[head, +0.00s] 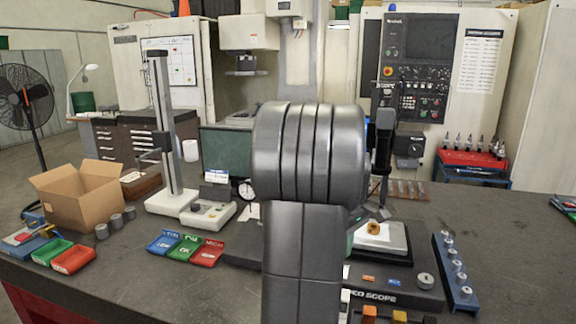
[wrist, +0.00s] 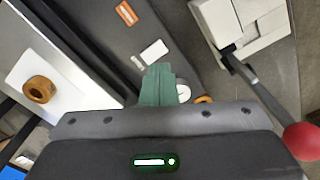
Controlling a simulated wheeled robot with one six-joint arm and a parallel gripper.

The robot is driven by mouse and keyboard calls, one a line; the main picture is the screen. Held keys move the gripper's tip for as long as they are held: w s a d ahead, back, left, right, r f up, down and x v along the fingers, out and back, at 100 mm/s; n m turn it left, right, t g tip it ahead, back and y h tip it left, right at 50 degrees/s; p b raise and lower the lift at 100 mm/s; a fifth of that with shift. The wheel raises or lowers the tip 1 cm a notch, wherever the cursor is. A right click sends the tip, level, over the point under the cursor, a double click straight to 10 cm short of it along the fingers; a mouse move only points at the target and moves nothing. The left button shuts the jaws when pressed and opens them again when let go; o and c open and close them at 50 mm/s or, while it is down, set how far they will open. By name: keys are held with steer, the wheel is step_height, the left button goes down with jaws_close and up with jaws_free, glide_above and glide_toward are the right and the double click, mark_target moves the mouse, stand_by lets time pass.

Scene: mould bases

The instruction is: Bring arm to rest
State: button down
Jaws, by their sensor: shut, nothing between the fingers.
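My gripper (wrist: 158,85) shows in the wrist view with its green fingers pressed together and nothing between them. It is above a dark device bed. In the head view my own grey arm fills the middle and hides most of the gripper. An orange-brown ring (head: 374,228) sits on the white stage (head: 392,238) of a dark scope right of my arm. The ring also shows in the wrist view (wrist: 40,90), left of the fingers and apart from them.
A blue rack (head: 452,272) of metal pins stands at the right. Left are a height gauge (head: 162,135), blue (head: 163,243), green (head: 186,247) and red (head: 208,253) trays, and a cardboard box (head: 80,197). A lever with a red knob (wrist: 302,141) is right of my gripper. The far-right bench has free room.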

steer(key=shift+w+d+r+m+t+p, duration=0.15)
steer(key=shift+d+r+m+p, duration=0.1)
steer(key=shift+r, duration=0.2)
steer(key=shift+w+d+r+m+t+p, duration=0.1)
steer(key=shift+w+d+r+m+p, duration=0.15)
steer(key=shift+r, duration=0.25)
steer(key=shift+w+d+r+m+t+p, duration=0.1)
steer(key=shift+r+m+t+p, duration=0.15)
steer(key=shift+r, duration=0.2)
steer(key=shift+r, duration=0.1)
